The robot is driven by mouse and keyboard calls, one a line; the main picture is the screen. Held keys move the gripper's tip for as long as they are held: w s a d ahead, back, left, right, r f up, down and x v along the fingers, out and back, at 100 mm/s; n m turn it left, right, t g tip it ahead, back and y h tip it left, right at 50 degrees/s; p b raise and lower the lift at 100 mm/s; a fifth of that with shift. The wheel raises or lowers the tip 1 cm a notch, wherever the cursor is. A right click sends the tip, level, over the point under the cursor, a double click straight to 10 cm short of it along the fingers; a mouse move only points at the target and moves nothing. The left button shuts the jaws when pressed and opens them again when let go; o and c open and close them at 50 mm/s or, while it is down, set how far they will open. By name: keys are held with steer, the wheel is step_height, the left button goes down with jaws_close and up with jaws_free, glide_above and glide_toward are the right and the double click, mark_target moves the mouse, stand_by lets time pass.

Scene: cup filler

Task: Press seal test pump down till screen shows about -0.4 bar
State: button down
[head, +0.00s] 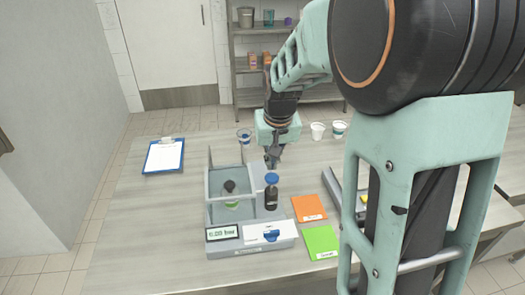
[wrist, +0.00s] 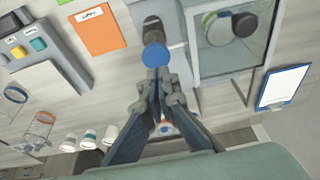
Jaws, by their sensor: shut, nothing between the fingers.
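The seal tester (head: 215,215) is a grey unit on the table with a clear-walled chamber on its left. Inside the chamber is a dark-topped item with green (head: 231,190), also in the wrist view (wrist: 243,25). The pump (head: 271,197), dark with a round blue top, stands upright at the chamber's right. Its blue top shows in the wrist view (wrist: 155,54). The small screen (head: 222,232) is lit at the front left; its digits are too small to read surely. My gripper (head: 272,164) is shut and empty, its tips (wrist: 158,73) close by the blue top. I cannot tell whether they touch.
An orange card (head: 309,208) and a green card (head: 320,242) lie right of the tester. White cups (head: 318,131) and a clear cup (head: 244,136) stand behind. A clipboard (head: 164,157) lies left, with bare table around it.

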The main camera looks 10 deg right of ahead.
mark_target(272, 179)
steer(key=shift+f, duration=1.6)
step_height(272, 179, down, 4)
steer(key=b, duration=0.2)
steer(key=shift+s+r+b, duration=0.1)
steer(key=shift+r+b, duration=0.05)
steer(key=shift+b, duration=0.25)
steer(key=shift+r, duration=0.1)
step_height(272, 179, up, 4)
steer(key=p, duration=0.3)
steer(key=shift+r, duration=0.25)
steer(key=v, duration=0.9)
steer(key=shift+r+b, duration=0.3)
steer(key=shift+s, duration=0.1)
